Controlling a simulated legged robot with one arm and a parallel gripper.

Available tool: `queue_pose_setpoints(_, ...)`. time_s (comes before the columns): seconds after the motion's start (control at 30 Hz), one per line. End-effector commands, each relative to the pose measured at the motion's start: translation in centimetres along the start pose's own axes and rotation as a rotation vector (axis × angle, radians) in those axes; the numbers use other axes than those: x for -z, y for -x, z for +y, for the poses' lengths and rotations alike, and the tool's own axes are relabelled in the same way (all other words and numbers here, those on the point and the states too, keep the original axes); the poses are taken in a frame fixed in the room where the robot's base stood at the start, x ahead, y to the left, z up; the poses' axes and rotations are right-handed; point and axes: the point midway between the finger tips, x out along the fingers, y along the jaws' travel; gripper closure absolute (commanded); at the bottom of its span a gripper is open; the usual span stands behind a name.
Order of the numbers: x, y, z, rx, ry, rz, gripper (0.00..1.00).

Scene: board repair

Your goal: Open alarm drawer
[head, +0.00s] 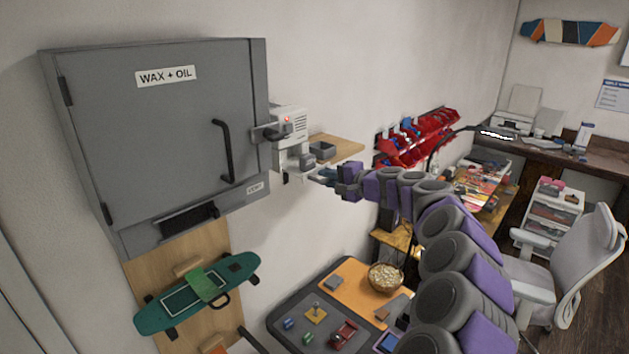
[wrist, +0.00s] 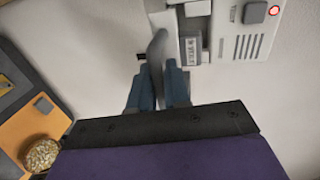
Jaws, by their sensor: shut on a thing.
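The alarm (head: 288,125) is a white wall box with a lit red light and vent slots, beside the grey cabinet. It also shows at the top right of the wrist view (wrist: 245,42). My gripper (head: 324,175) is just below and right of the alarm. In the wrist view its blue-grey fingers (wrist: 159,80) are shut on a grey, curved handle-like piece (wrist: 156,47). This piece reaches up beside the white parts under the alarm. Whether it belongs to the alarm drawer, and how far any drawer is out, I cannot tell.
The grey "WAX + OIL" cabinet (head: 150,130) is at left, its black handle (head: 224,150) near the alarm. A wooden shelf (head: 345,148) with a grey tray (head: 322,150) sits right behind my gripper. Below are a workbench mat (head: 355,275) and bowl (head: 385,277).

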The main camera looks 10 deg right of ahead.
Motion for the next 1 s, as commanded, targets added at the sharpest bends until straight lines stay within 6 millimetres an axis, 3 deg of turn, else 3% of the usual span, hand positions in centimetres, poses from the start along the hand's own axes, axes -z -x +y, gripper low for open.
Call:
queue_pose_setpoints(0.1,0.5,2.2,0.6,0.004,-0.002,0.011,1.0)
queue_pose_setpoints(0.27,0.5,3.8,0.9,0.002,-0.002,0.011,1.0)
queue_pose_setpoints(0.67,0.5,4.2,0.8,0.003,0.0,0.012,1.0)
queue_pose_setpoints(0.7,0.5,4.2,0.9,0.003,0.0,0.012,0.8)
queue_pose_setpoints(0.83,0.3,4.2,0.8,0.002,0.001,0.009,0.67)
queue_pose_setpoints(1.0,-0.3,4.0,0.6,0.002,0.005,0.007,0.67)
